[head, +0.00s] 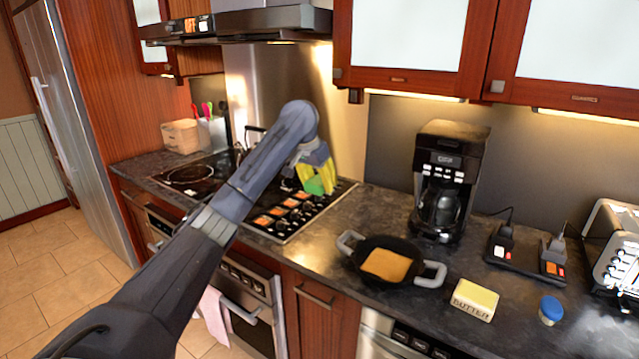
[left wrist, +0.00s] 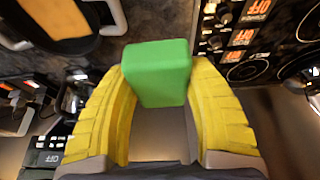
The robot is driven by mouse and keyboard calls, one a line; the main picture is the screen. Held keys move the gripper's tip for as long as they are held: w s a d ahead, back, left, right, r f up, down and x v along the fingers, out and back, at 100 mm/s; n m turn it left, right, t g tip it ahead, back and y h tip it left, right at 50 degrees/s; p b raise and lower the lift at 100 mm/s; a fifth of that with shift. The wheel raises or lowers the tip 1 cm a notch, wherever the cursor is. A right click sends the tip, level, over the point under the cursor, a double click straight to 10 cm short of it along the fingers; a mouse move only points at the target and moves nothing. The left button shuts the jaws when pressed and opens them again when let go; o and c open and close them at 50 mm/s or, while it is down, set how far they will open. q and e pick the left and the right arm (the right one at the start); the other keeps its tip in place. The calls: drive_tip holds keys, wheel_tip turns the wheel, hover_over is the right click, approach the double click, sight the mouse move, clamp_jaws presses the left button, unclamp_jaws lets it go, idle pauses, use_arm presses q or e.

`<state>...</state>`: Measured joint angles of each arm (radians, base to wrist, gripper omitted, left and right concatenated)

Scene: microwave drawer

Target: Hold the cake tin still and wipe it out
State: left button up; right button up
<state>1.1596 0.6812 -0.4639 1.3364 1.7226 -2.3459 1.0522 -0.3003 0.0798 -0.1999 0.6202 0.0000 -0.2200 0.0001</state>
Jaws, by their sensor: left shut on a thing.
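The cake tin (head: 355,262) appears as a round black pan with two pale grey handles, on the dark counter right of the hob. A flat orange-brown piece (head: 387,265) lies in it; I cannot tell whether it is cloth or food. My left gripper (head: 316,180) is above the hob, behind and left of the tin and apart from it. Its yellow fingers are shut on a green block (left wrist: 157,70), likely a sponge. The tin's rim and handle (left wrist: 112,17) show at the top left of the left wrist view. My right gripper is not in view.
A butter block (head: 475,300) and a blue-capped item (head: 550,310) sit right of the tin. A coffee maker (head: 450,180) stands behind it. A power strip (head: 525,256) and toaster (head: 615,245) are further right. Cabinets (head: 415,40) overhang the counter.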

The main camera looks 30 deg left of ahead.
use_arm(q)
drive_tip(key=c, duration=0.7)
drive_tip(key=shift+m, duration=0.4)
drive_tip(key=d+f, duration=0.4)
drive_tip(key=d, duration=0.3)
drive_tip(key=d+f, duration=0.4)
drive_tip(key=d, duration=0.4)
drive_tip(key=d+f, duration=0.4)
drive_tip(key=d, duration=0.4)
drive_tip(key=shift+w+f, duration=0.1)
drive_tip(key=shift+f, duration=0.25)
drive_tip(key=shift+w+d+r+n, duration=0.1)
drive_tip(key=shift+d+n, duration=0.15)
drive_tip(key=shift+n, duration=0.15)
